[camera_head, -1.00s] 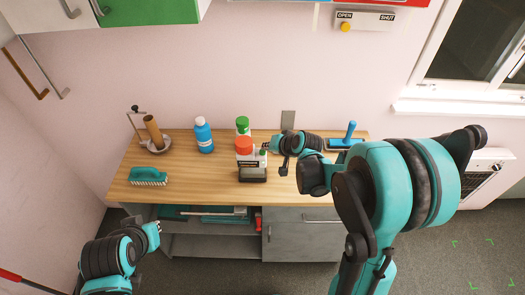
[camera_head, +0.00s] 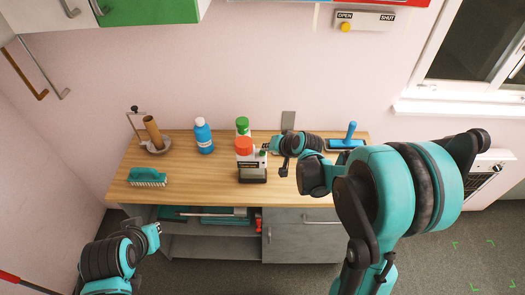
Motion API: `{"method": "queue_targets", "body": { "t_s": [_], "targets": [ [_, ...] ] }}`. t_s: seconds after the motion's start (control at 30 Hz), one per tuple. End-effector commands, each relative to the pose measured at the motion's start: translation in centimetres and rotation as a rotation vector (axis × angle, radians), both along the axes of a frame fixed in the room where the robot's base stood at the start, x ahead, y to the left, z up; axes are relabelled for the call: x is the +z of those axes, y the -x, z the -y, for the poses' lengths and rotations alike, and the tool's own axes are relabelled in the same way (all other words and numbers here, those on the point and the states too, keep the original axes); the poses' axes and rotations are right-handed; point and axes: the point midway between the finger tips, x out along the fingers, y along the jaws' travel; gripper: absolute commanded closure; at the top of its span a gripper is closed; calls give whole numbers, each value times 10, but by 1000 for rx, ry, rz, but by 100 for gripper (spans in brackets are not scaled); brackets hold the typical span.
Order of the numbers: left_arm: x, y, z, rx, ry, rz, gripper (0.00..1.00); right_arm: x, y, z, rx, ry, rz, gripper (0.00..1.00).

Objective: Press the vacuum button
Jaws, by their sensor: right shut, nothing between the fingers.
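I cannot make out for sure which part is the vacuum button. A white container with an orange-red top (camera_head: 244,146) and a dark base stands at the middle of the wooden worktop. A small green-topped part (camera_head: 263,153) sits at its right side. My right gripper (camera_head: 268,147) is shut and empty, just right of the container's top; whether it touches is unclear. A wall panel (camera_head: 365,20) marked OPEN and SHUT, with a yellow knob (camera_head: 345,27), is at the top right. My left gripper (camera_head: 154,236) is low at the left, its fingers not clear.
The wooden worktop (camera_head: 205,180) also holds a blue bottle (camera_head: 203,138), a green-capped bottle (camera_head: 242,124), a teal brush (camera_head: 148,177), a roll holder (camera_head: 153,133) and a blue-handled tool (camera_head: 349,134). The worktop's front middle is clear. A window is at the right.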

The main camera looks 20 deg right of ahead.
Motion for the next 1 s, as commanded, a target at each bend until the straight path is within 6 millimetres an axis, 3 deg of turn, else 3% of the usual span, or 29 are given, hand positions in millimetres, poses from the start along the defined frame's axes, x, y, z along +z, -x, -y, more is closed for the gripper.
{"method": "queue_targets", "body": {
  "t_s": [0.37, 1.0],
  "targets": [
    [3, 0, 0, 0, 0, 0, 100, 5, 0, 0, 0, 0, 0, 100],
    [48, 0, 0, 0, 0, 0, 100, 63, 0, 0, 0, 0, 0, 100]
  ]
}}
